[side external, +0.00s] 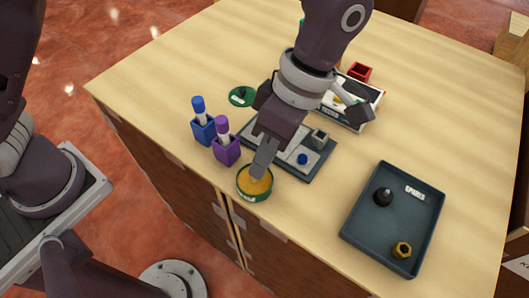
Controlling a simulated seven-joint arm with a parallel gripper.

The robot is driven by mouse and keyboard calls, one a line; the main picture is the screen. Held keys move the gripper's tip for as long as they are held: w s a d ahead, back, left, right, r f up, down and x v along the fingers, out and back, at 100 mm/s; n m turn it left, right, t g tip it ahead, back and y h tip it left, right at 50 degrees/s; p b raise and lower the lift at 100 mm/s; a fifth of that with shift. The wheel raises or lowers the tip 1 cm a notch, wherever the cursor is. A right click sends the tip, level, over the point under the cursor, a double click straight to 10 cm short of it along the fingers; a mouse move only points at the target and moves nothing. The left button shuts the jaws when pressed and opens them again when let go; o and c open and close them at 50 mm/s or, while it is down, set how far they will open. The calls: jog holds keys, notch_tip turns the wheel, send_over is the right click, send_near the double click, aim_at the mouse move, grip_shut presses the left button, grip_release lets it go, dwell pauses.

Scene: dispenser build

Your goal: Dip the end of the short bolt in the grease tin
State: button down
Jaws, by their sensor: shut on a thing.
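The grease tin (254,198) is a small round green tin filled with yellow-orange grease. It stands open near the front edge of the table. My gripper (259,172) points down, with its fingertips right over the tin, at or just above the grease. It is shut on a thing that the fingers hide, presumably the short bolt. I cannot make out the bolt or tell whether its end touches the grease.
Blue (204,128) and purple (226,152) holders with markers stand left of the tin. A grey parts tray (318,168) lies behind it, partly under my arm. A green lid (241,96) lies further back. The dark spares tray (375,235) is at right.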

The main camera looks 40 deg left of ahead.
dwell(0.3)
jog(key=shift+r, duration=3.45)
